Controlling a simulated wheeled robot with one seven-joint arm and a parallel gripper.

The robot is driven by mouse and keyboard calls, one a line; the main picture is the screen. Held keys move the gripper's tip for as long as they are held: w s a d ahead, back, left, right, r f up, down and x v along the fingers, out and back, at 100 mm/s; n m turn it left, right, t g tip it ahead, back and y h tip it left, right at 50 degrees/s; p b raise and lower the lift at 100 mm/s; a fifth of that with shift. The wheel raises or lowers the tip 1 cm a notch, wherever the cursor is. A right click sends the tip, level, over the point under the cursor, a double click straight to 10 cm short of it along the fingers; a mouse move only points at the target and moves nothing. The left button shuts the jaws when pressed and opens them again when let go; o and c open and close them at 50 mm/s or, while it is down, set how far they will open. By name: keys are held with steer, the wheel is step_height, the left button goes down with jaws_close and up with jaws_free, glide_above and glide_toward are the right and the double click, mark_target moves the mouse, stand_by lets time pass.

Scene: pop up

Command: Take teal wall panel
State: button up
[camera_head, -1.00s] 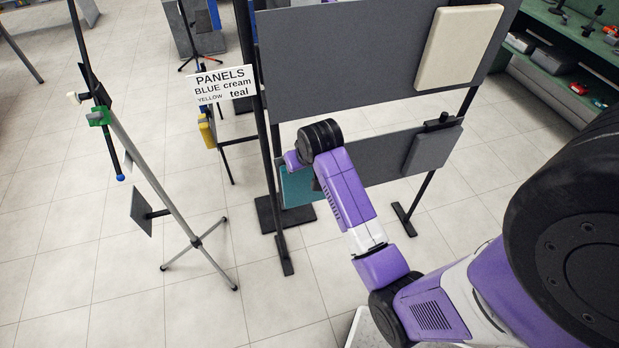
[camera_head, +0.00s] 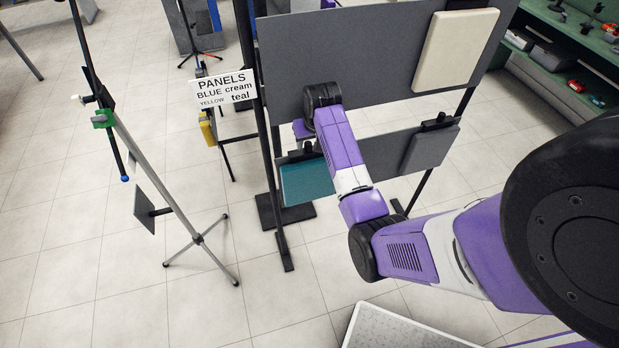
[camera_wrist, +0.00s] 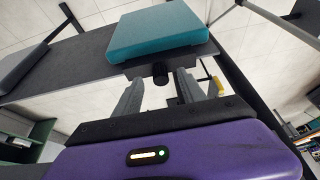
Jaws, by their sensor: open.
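The teal wall panel (camera_head: 306,183) hangs at the left end of the lower grey board, partly covered by my arm in the head view. A black knob-like piece shows at its top edge. In the wrist view the teal panel (camera_wrist: 155,32) is close beyond my fingertips. My gripper (camera_wrist: 157,85) is open, its two fingers apart, with the black knob (camera_wrist: 160,73) appearing between them. I cannot tell whether the fingers touch anything. My fingers are hidden in the head view.
A cream panel (camera_head: 455,50) hangs on the upper grey board (camera_head: 345,55). A grey panel (camera_head: 430,148) hangs right on the lower board. A sign (camera_head: 224,88) listing panels and a tripod stand (camera_head: 180,210) are at left. Green shelves (camera_head: 590,50) stand at far right.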

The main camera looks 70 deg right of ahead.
steer(key=shift+w+d+f, duration=0.15)
steer(key=shift+f, duration=0.45)
jaws_close()
steer(key=shift+r, duration=0.1)
stand_by(0.9)
